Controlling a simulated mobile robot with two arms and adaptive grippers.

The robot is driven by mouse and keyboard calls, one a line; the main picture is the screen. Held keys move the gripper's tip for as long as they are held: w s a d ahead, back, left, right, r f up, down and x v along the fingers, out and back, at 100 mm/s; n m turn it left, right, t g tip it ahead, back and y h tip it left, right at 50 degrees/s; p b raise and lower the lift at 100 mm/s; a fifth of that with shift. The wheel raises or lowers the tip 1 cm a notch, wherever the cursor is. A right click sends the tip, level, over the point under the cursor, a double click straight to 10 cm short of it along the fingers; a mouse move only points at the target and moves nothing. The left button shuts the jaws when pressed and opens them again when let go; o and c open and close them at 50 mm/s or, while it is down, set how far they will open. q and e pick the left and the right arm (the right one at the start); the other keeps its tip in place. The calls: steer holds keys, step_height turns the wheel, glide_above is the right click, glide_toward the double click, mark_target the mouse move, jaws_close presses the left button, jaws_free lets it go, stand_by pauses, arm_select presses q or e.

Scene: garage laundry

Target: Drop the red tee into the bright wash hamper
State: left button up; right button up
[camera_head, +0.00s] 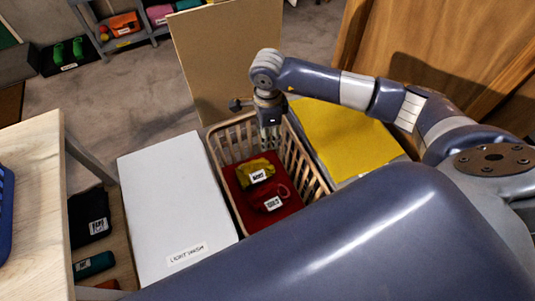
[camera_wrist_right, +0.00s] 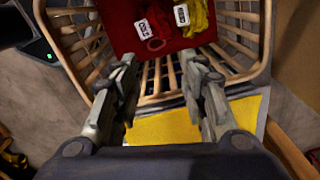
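A red cloth item with a white tag (camera_head: 268,199), likely the red tee, lies in a slatted wooden basket (camera_head: 222,143) with a red bottom. My right gripper (camera_head: 270,128) points down at the basket's far end. In the right wrist view my right gripper (camera_wrist_right: 162,68) has its fingers apart and nothing between them. I cannot read a bright wash label on any container. My left gripper is not in view.
A white surface marked "LIGHT WASH" (camera_head: 170,190) is left of the basket, and a yellow surface (camera_head: 345,135) is right of it. A tan panel (camera_head: 222,60) stands behind. A wooden table (camera_head: 35,200) is at far left. A shelf (camera_head: 125,40) stands at the back.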

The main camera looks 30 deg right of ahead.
step_height(320, 180, up, 6)
steer(key=shift+r, duration=0.25)
stand_by(0.5)
